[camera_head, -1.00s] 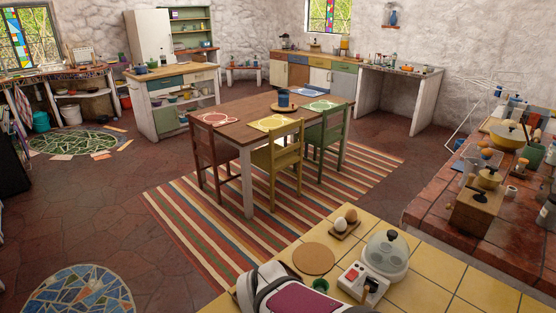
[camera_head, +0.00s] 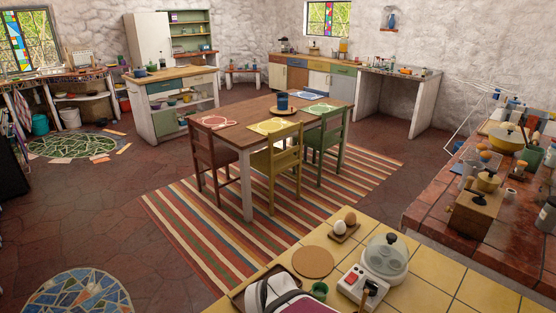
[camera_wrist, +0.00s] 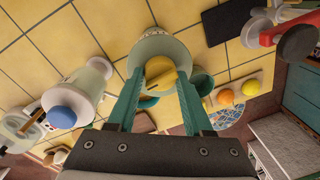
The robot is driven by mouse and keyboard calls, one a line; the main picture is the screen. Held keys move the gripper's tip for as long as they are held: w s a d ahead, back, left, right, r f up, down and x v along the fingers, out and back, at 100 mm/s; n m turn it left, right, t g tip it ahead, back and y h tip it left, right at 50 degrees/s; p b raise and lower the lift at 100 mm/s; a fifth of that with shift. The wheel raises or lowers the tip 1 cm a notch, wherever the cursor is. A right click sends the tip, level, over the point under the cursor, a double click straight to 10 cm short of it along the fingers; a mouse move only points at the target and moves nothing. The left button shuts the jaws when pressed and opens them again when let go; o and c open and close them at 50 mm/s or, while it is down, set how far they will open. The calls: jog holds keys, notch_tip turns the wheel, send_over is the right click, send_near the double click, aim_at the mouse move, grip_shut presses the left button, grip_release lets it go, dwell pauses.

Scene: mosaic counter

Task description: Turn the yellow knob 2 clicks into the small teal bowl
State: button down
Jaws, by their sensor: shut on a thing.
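In the wrist view the yellow knob (camera_wrist: 160,72) sits on the face of a pale round body (camera_wrist: 153,43). My gripper (camera_wrist: 159,78) has its teal fingers on both sides of the knob and is shut on it. The finger also hides part of the area below the knob. In the head view a small green bowl (camera_head: 319,291) stands on the yellow-tiled counter; I cannot tell whether it is the same bowl. Neither the knob nor my fingertips can be made out there.
In the wrist view a blue-capped appliance (camera_wrist: 65,115) stands left, and an orange and a yellow fruit (camera_wrist: 250,88) lie right. In the head view an egg cooker (camera_head: 385,263), a round board (camera_head: 313,262) and an egg holder (camera_head: 343,232) share the counter.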

jog(key=shift+m, duration=0.5)
jog(key=shift+c, duration=1.5)
grip_release()
notch_tip(320, 180, up, 16)
jog(key=d, duration=0.1)
jog(key=shift+w+f, duration=0.1)
jog(key=shift+f, duration=0.05)
jog(key=s+d+f+m+y, duration=0.1)
jog(key=s+d+f+m, duration=0.6)
jog(key=s+f, duration=0.2)
notch_tip(320, 180, down, 3)
jog(key=shift+d+r+m, duration=0.1)
jog(key=shift+d+m, duration=0.25)
jog(key=shift+m, duration=0.05)
